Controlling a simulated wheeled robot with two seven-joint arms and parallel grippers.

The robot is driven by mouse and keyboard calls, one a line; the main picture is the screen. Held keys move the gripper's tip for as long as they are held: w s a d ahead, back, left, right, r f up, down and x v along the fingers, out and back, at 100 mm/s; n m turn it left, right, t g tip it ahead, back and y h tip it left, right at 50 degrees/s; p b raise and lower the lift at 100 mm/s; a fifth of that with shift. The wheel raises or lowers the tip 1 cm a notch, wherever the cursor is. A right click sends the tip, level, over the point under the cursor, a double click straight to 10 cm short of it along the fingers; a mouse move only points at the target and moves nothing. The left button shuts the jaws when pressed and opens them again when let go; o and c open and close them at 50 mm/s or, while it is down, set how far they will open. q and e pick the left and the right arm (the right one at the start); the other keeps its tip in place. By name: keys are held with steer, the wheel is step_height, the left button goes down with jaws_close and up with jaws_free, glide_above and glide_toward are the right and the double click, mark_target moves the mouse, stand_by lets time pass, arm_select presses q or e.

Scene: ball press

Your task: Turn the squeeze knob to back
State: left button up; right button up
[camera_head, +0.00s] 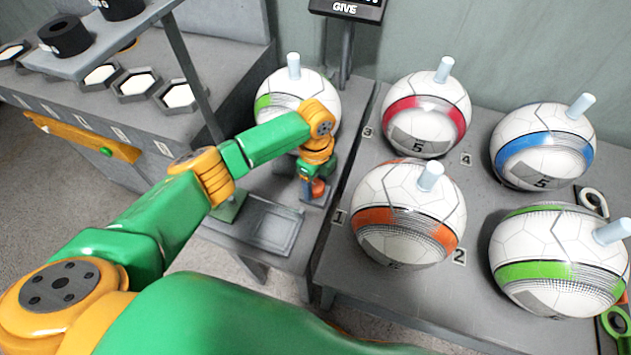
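My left arm reaches in from the lower left to the stand of a white ball with a green band (298,100). My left gripper (312,178) points down in front of that ball, at a small red-orange knob (318,188) on the stand. The fingers are small and mostly hidden by the wrist, so I cannot tell whether they are open or closed on the knob. The knob's pointing direction and markings are too small to read. My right gripper is not in view.
Balls with red (426,112), blue (543,146), orange (408,215) and green (559,260) bands stand on the table right of my wrist. A shallow grey tray (265,224) lies left of the knob. A "GIVE" sign (346,9) stands behind. Hexagonal holders (136,84) line the left bench.

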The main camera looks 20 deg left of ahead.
arm_select(q)
jaws_close()
steer(key=shift+r+n+p, duration=0.15)
steer(key=shift+n+p, duration=0.6)
steer(key=shift+n, duration=0.05)
steer(key=shift+n+p, duration=0.85)
steer(key=shift+n, duration=0.35)
steer(key=n+p, duration=0.2)
steer(key=n, duration=0.3)
steer(key=shift+n, duration=0.3)
steer(key=n+p, duration=0.1)
steer(key=n, duration=0.2)
steer(key=shift+n, duration=0.3)
steer(key=n+p, duration=0.1)
steer(key=n, duration=0.2)
steer(key=shift+n, duration=0.3)
steer(key=n, duration=0.3)
steer(key=shift+p, duration=0.4)
steer(key=shift+n, duration=2.1)
